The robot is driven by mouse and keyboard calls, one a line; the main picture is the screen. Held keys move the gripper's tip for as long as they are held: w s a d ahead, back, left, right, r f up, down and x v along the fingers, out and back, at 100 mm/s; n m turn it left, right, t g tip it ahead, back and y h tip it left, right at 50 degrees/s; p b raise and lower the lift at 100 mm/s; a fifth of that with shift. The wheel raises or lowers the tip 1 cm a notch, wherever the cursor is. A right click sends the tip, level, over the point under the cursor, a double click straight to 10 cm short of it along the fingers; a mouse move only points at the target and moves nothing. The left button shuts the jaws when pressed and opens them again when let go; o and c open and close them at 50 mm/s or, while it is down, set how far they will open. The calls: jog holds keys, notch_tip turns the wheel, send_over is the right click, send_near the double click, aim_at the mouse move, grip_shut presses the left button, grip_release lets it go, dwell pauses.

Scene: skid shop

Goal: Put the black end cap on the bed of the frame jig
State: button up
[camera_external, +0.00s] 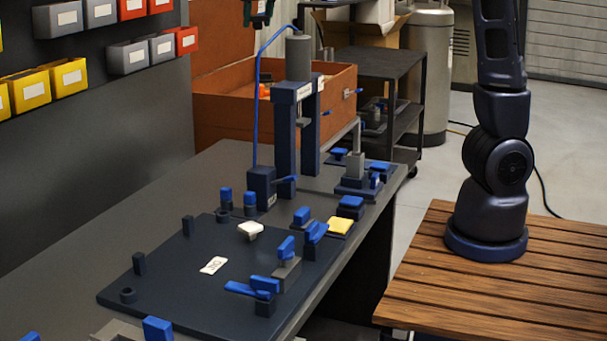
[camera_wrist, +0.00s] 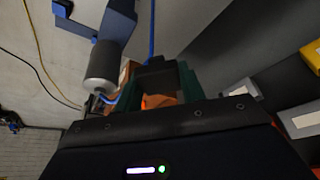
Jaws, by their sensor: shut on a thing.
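My gripper (camera_external: 259,18) is at the top edge of the external view, high above the back of the bench, and mostly cut off. In the wrist view my gripper (camera_wrist: 155,88) has green fingers shut on a small dark piece, which looks like the black end cap (camera_wrist: 157,72). The frame jig (camera_external: 185,298) appears to be the large dark plate on the bench, with posts and blue clamps around its edges. Its bed carries a white label and a pale block (camera_external: 250,230), with bare room between the posts. The jig is not clearly seen in the wrist view.
A tall press (camera_external: 299,95) with a blue hose stands behind the jig. A small fixture (camera_external: 358,180) and a yellow pad (camera_external: 341,225) are at the bench's right side. Yellow, grey and red bins (camera_external: 30,90) hang on the left wall. An orange crate (camera_external: 225,115) stands behind.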

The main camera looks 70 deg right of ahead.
jog(key=s+a+n+t+y, duration=0.15)
jog(key=a+n, duration=0.25)
jog(key=a, duration=1.5)
jog(key=n+y, duration=0.1)
jog(key=n, duration=0.4)
send_over(226, 265)
jog(key=s, duration=0.2)
notch_tip(226, 265, down, 24)
jog(key=f, duration=2.1)
jog(key=shift+w, duration=0.25)
jog(key=shift+f, duration=0.15)
jog(key=o, duration=0.9)
jog(key=shift+o, duration=0.2)
